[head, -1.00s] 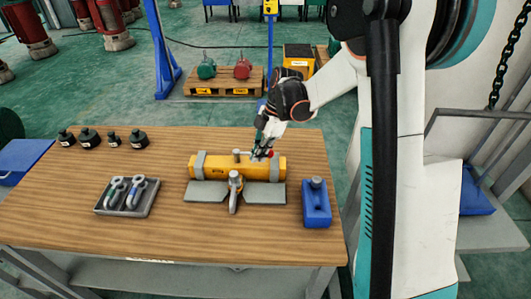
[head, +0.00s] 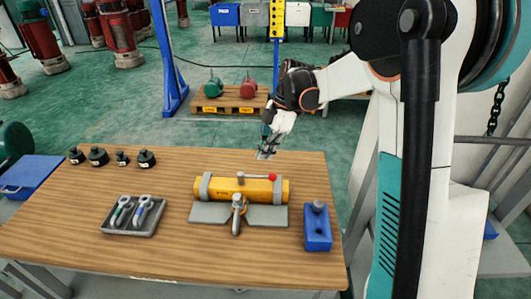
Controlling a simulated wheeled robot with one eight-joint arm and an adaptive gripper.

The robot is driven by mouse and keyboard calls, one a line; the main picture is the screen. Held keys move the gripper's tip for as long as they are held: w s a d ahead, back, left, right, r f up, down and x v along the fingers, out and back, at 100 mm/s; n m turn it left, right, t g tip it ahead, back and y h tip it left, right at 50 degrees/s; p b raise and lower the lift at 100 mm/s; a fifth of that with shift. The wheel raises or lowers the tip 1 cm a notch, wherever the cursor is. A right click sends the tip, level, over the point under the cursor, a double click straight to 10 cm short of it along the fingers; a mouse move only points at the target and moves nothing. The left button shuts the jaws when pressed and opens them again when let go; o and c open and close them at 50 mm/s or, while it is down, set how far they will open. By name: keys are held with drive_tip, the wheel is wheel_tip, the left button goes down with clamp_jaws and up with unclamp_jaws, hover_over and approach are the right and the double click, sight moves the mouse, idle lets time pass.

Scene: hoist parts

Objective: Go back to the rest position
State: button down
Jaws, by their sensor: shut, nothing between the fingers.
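My gripper (head: 266,155) hangs from my arm above the back edge of the wooden table (head: 85,235), just behind the yellow cylinder. It is shut and empty, with clear space between its fingertips and the yellow part. The yellow cylinder (head: 225,189) lies across grey supports with grey straps around it. A pin with a red ball end (head: 272,177) sits along its top. A grey upright part with a rounded head (head: 238,212) stands in front of it.
A grey tray (head: 153,231) with two shackles lies at left, and a blue block (head: 317,229) at right. Several black weights (head: 98,156) stand at back left. A pallet (head: 225,103) with a green and a red part stands behind the table. The table's front is clear.

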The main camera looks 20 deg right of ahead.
drive_tip(key=s+a+r+m+t+h+b, duration=0.1)
drive_tip(key=s+r+m+t, duration=0.1)
drive_tip(key=s+r+m, duration=0.3)
drive_tip(key=s+a+r+m+t+h, duration=0.15)
drive_tip(key=s+m, duration=0.25)
drive_tip(key=s, duration=0.4)
drive_tip(key=s+f+m+t+h+b, duration=0.1)
drive_tip(key=s+m+t, duration=0.3)
drive_tip(key=s+m, duration=0.6)
drive_tip(key=s, duration=0.2)
drive_tip(key=shift+s+a+f+b, duration=0.15)
drive_tip(key=shift+s+f+b, duration=0.15)
drive_tip(key=shift+s+b, duration=0.05)
